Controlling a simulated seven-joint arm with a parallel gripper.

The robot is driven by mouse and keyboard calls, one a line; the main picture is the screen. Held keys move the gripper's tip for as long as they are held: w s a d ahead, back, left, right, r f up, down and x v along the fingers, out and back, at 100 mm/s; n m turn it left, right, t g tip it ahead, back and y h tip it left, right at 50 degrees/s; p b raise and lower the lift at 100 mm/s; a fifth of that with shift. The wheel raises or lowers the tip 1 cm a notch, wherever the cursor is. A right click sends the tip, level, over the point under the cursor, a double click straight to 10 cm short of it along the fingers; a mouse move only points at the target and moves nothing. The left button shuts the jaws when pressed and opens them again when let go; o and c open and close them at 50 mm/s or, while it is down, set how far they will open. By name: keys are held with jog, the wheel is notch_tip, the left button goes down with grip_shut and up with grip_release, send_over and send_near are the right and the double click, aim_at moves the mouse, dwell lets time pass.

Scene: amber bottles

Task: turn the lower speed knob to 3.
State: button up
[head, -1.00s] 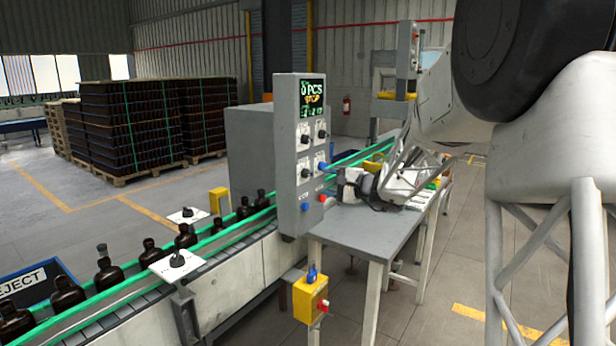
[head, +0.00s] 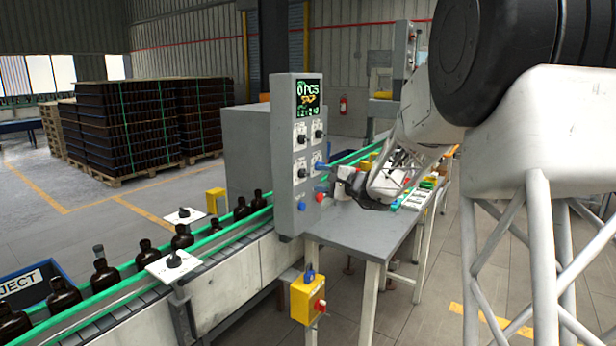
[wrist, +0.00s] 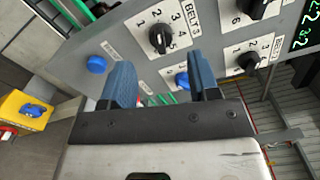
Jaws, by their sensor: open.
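The grey control panel (head: 284,165) has two rows of knobs. I cannot tell which one is the speed knob. My gripper (wrist: 162,78) is open and empty, its blue fingers close to the panel; contact is unclear.
A grey table (head: 365,232) stands below my gripper. The conveyor (head: 228,240) with amber bottles runs at the left. A yellow switch box (head: 306,300) hangs near the table.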

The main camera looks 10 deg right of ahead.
aim_at(307, 174)
jog(key=shift+x, duration=2.65)
jog(key=c, duration=0.9)
jog(key=shift+m, duration=0.5)
jog(key=m, duration=0.3)
jog(key=shift+r+m, duration=0.1)
jog(key=shift+m, duration=0.2)
jog(key=m, duration=0.5)
jog(key=shift+w, duration=0.1)
